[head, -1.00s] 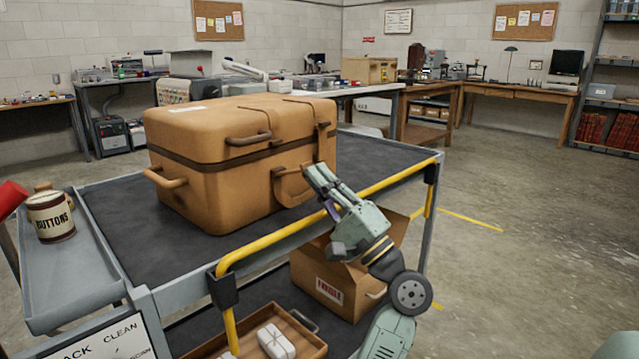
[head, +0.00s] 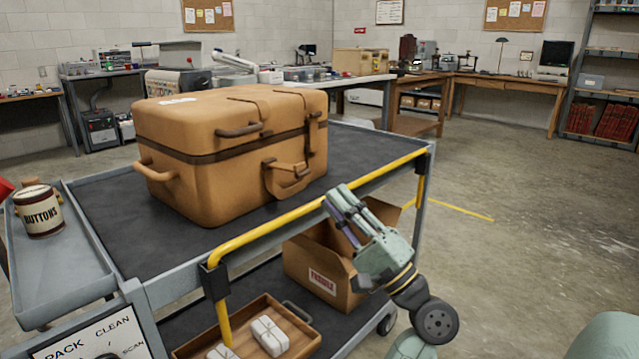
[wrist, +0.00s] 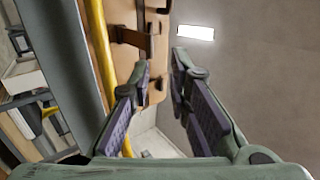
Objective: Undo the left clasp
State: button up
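A tan suitcase (head: 215,190) stands closed on the dark top of a cart, with a dark band around its seam. A handle (head: 240,130) is on the front of its lid. Below the seam a brown looped handle (head: 290,183) and strap fittings show at the front right; which fitting is the left clasp I cannot tell. My gripper (head: 338,200) is in front of the case, to its lower right by the yellow rail, apart from it. In the wrist view my gripper (wrist: 162,70) has its fingers apart with nothing held. The case (wrist: 124,55) shows beyond the left finger with a dark strap.
The yellow rail (head: 270,233) runs along the cart's front edge, between the case and my gripper. An open cardboard box (head: 318,270) and a wooden tray (head: 300,345) are on the lower shelf. A buttons tin (head: 38,212) stands in the left side tray. The floor at the right is clear.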

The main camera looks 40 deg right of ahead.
jog(key=v, duration=0.4)
dwell(0.6)
